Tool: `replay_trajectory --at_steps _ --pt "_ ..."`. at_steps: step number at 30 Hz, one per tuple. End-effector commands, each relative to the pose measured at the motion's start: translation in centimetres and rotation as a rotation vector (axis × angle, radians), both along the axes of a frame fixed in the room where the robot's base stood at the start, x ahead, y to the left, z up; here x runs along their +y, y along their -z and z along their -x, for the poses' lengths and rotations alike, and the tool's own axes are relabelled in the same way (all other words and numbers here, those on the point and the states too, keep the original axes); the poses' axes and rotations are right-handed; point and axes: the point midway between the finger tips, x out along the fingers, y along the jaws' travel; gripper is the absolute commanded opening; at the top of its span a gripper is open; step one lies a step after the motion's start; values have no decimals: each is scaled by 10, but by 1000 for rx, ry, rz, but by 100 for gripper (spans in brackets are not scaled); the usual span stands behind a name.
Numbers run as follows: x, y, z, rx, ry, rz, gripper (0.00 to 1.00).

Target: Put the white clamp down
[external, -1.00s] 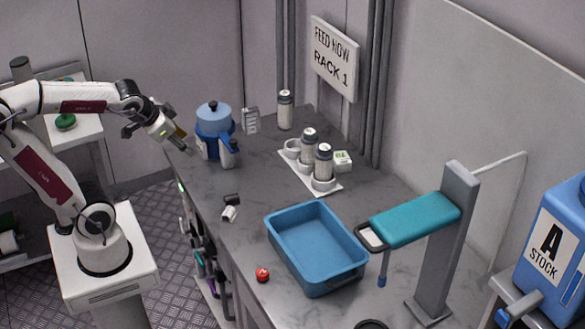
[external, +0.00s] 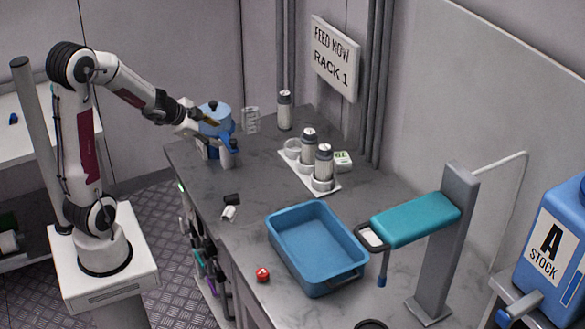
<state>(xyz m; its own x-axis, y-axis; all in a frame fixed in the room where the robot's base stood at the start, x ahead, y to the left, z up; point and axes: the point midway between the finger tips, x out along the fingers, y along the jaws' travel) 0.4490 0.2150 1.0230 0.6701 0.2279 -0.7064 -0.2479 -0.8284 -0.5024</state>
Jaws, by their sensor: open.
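A small white piece (external: 228,213), which looks like the white clamp, lies on the grey counter, just in front of a small dark piece (external: 232,199). It is too small to make out its shape. My gripper (external: 218,133) is open, over the counter's far left end, in front of or beside the blue lidded jug (external: 214,116). It is well away from the white piece. I see nothing held in it, though the fingertips overlap the jug and are hard to make out.
A blue tray (external: 290,262) stands mid-counter, with a red ball (external: 262,274) at its left. White-and-dark bottles (external: 324,160) stand in a white rack (external: 310,179). A teal-topped stand (external: 415,220) rises at the right. The counter between jug and tray is mostly clear.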

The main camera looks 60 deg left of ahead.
Motion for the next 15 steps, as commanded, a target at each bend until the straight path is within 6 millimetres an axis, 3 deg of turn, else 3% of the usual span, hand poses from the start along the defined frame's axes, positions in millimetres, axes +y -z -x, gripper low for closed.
replay_trajectory --at_steps 7,15 --pt "1 48 -3 20 138 70 40" --pt "-16 96 9 27 292 204 40"
